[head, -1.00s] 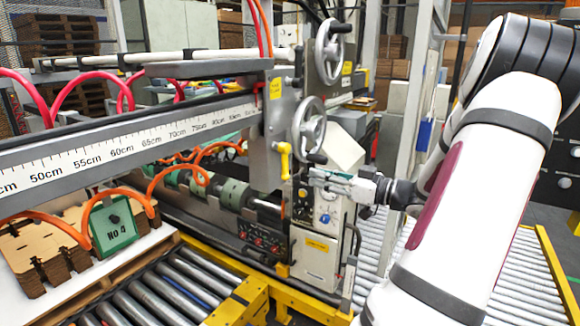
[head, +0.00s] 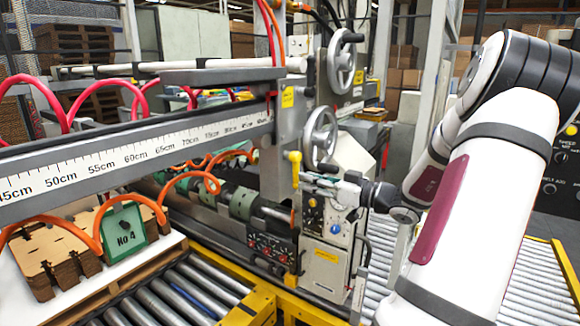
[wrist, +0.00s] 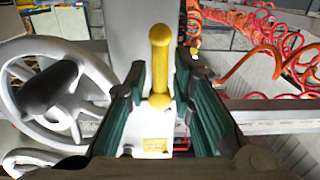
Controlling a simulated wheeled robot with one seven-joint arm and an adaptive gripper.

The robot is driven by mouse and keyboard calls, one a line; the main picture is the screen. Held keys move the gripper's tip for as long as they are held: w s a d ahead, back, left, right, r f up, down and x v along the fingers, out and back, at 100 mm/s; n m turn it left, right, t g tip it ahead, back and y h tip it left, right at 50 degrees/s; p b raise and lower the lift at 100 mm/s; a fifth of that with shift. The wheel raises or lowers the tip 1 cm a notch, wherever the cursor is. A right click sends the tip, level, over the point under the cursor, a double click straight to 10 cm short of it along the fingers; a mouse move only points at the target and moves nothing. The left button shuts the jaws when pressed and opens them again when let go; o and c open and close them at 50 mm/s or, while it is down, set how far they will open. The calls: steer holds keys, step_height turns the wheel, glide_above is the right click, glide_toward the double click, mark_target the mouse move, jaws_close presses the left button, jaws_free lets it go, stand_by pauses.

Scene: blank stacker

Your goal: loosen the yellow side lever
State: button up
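In the wrist view the lever (wrist: 160,62) stands in the gap between my gripper's fingers, with bare space on both sides. My gripper (head: 305,181) points left at the lever's lower part, very close to it. In the wrist view its green-padded fingers (wrist: 160,88) are apart, and neither visibly touches the lever. Whether the lever is fully within the finger depth is hard to tell.
A grey handwheel (head: 320,135) sits just above my gripper; it fills the left of the wrist view (wrist: 42,90). A control box (head: 328,222) is below. Orange coiled hoses (wrist: 270,50) are at right in the wrist view. A ruler beam (head: 130,152) extends left.

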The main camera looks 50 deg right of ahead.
mark_target(296, 178)
steer(key=w, duration=0.1)
steer(key=w+p, duration=0.1)
steer(key=w, duration=0.1)
steer(key=shift+w+a+r, duration=0.1)
steer(key=shift+a+r, duration=0.05)
steer(key=shift+a, duration=0.05)
steer(key=shift+a+m+p, duration=0.3)
steer(key=shift+m+p, duration=0.4)
steer(key=shift+p, duration=0.25)
steer(key=shift+a+m+p, duration=0.3)
steer(key=shift+m+p, duration=0.4)
steer(key=shift+p, duration=0.2)
steer(key=shift+a+r+m+p, duration=0.3)
steer(key=shift+a+m+p, duration=0.25)
steer(key=shift+m+p, duration=0.95)
steer(key=shift+a+r+m+p, duration=0.1)
steer(key=shift+a+m+p, duration=0.2)
steer(key=shift+p, duration=0.7)
step_height(296, 178, up, 4)
steer(key=a+m+p, duration=0.2)
steer(key=m+p, duration=0.2)
steer(key=m, duration=0.6)
steer(key=s+p, duration=0.2)
steer(key=s, duration=0.7)
steer(key=shift+s+d+f, duration=0.15)
steer(key=shift+d+f, duration=0.05)
steer(key=shift+d, duration=0.1)
